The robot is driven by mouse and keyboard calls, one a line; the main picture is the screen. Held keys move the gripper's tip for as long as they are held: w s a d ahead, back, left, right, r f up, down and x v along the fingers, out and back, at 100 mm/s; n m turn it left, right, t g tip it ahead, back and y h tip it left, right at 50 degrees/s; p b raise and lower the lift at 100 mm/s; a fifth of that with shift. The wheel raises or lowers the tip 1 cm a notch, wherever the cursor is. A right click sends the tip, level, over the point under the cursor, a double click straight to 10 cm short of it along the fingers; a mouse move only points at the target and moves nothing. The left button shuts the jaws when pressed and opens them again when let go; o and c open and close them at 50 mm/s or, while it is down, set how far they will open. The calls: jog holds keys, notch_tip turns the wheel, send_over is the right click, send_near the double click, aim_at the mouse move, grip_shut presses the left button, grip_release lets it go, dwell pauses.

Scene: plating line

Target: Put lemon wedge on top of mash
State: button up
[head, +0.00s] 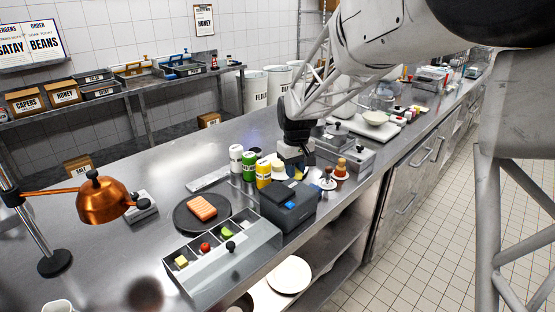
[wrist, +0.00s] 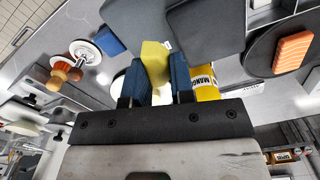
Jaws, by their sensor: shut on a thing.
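My gripper (wrist: 157,78) has blue fingertips shut on a yellow piece that looks like the lemon wedge (wrist: 155,62). In the head view my gripper (head: 297,160) hangs over the counter behind the dark box; its fingertips and the wedge are hard to make out there. An orange fillet (head: 201,207) lies on a round dark plate (head: 184,222) at the left; it also shows at upper right in the wrist view (wrist: 292,50). I cannot pick out the mash in either view.
A steel tray (head: 240,258) holds yellow, red and green pieces at the front. A dark box (head: 288,207) stands beside it. White, green and yellow bottles (head: 263,173) stand close to my gripper. A copper lamp (head: 103,200) is at left.

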jog(key=w+d+r+m, duration=0.2)
jog(key=w+d+m, duration=0.3)
jog(key=w+d, duration=1.3)
jog(key=w+a+f+n, duration=0.1)
jog(key=a+n, duration=0.3)
jog(key=a, duration=0.7)
jog(key=w+a+n, duration=0.4)
jog(key=a, duration=0.8)
jog(key=shift+w+a+f, duration=0.15)
jog(key=shift+a+f, duration=0.05)
jog(key=shift+f, duration=0.15)
jog(key=shift+f, duration=0.1)
send_over(277, 163)
jog(key=shift+f, duration=2.4)
jog(key=shift+f, duration=2.5)
jog(key=shift+f, duration=0.15)
